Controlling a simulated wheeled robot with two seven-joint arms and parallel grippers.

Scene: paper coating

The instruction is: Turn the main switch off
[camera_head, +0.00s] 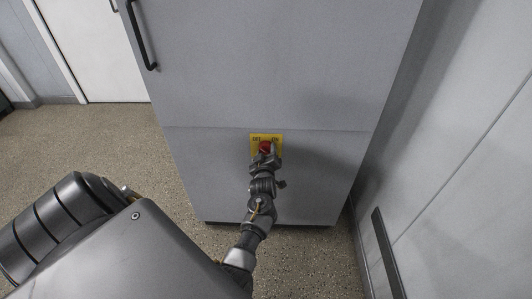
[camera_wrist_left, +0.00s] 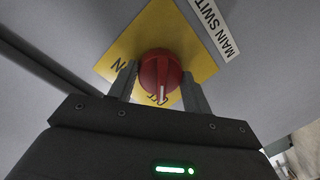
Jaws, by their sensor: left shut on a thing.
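The main switch is a red rotary knob (camera_head: 265,147) on a yellow plate (camera_head: 279,138), low on the front of a grey cabinet. In the left wrist view the knob (camera_wrist_left: 160,73) has a white mark on its lower part, and a label (camera_wrist_left: 215,28) reading "MAIN SWIT…" is beside the yellow plate (camera_wrist_left: 168,30). My left gripper (camera_wrist_left: 158,83) has one finger on each side of the knob and is shut on it. In the head view the left gripper (camera_head: 265,154) covers the lower part of the plate. Some plate lettering is hidden. My right gripper is out of view.
The grey cabinet (camera_head: 270,65) has a black handle (camera_head: 142,38) at its upper left. A wall (camera_head: 460,160) with a dark rail (camera_head: 388,250) stands close on the right. Speckled floor (camera_head: 100,140) is free on the left, before a white door (camera_head: 95,50).

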